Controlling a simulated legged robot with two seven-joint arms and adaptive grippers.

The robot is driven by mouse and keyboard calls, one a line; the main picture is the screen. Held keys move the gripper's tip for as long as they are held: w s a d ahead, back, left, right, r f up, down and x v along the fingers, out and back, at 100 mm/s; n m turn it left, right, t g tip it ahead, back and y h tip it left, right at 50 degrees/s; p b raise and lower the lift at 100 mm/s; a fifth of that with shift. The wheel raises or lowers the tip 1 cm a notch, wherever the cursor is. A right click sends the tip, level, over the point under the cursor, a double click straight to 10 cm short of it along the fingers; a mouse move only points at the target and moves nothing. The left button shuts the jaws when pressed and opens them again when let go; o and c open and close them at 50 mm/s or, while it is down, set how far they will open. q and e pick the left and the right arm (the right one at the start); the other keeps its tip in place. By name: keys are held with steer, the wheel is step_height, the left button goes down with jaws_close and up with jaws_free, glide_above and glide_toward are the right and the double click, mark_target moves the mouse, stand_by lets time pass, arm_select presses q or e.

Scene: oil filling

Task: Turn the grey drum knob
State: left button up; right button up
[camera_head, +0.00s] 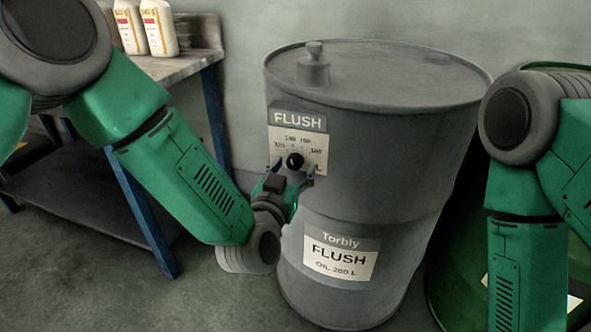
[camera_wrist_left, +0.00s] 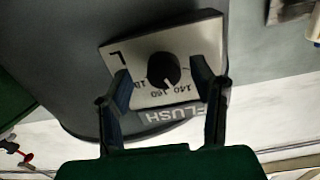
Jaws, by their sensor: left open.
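The grey drum (camera_head: 375,180) stands in the middle of the head view, with a FLUSH sign and a white dial plate (camera_head: 313,143) on its side. The black knob (camera_head: 295,160) sits on this plate. My left gripper (camera_head: 291,178) is at the plate, just in front of the knob. In the left wrist view the knob (camera_wrist_left: 163,70) shows between and beyond the two open fingertips (camera_wrist_left: 160,85), and neither finger visibly touches it. The dial plate (camera_wrist_left: 205,45) has printed numbers around the knob. My right gripper is not in view; only my right arm shows.
A workbench (camera_head: 180,66) with a blue frame and white bottles (camera_head: 158,28) stands at the left. A green drum (camera_head: 455,265) stands at the right, partly behind my right arm. The floor (camera_head: 210,300) in front is clear.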

arm_select(q)
steer(key=shift+w+d, duration=0.15)
steer(key=shift+w, duration=0.7)
steer(key=c, duration=1.2)
steer(key=shift+o, duration=0.2)
steer(key=shift+n, duration=0.3)
steer(key=n+p, duration=0.1)
steer(key=n, duration=0.2)
steer(key=shift+p, duration=0.4)
steer(key=shift+n+p, duration=0.7)
steer(key=shift+n, duration=1.5)
